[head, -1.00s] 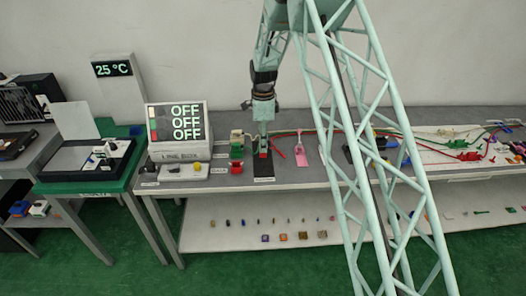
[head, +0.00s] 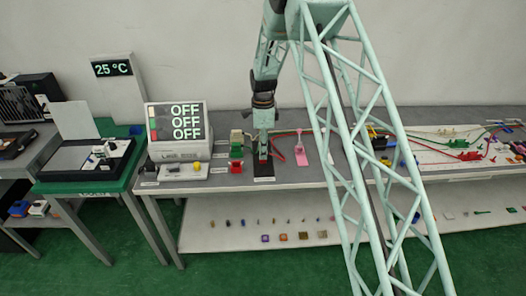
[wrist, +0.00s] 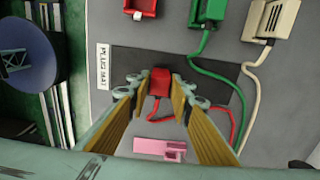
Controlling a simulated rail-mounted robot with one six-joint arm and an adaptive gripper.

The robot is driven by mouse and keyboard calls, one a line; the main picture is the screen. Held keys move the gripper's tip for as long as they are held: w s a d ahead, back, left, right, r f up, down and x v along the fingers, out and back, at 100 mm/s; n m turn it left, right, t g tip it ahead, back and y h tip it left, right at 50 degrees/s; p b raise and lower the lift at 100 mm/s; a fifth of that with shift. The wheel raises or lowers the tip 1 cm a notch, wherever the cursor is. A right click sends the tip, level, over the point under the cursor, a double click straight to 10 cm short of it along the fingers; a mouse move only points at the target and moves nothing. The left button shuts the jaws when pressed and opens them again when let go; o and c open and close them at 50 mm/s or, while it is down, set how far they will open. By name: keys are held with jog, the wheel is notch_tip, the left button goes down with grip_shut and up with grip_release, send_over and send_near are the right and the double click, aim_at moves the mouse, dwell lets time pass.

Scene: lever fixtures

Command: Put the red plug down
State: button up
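The red plug (wrist: 160,80) is over the black plug mat (wrist: 212,88), between the two fingers of my gripper (wrist: 161,84) in the wrist view. Gaps show between the plug and both fingertips, so my gripper is open around it. A red cable trails from it. In the head view the red plug (head: 263,157) shows small under my gripper (head: 263,152), low over the mat (head: 264,178). It appears to rest on the mat, though its underside is hidden.
A red socket (wrist: 140,6) is at the top edge. A pink object (wrist: 160,150) lies near the fingers. A display box (head: 178,125) stands left.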

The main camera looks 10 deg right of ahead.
jog(key=shift+o, duration=1.3)
jog(key=shift+r, duration=0.15)
notch_tip(320, 180, up, 12)
jog(key=p, duration=0.1)
jog(key=shift+r, duration=0.15)
dwell(0.4)
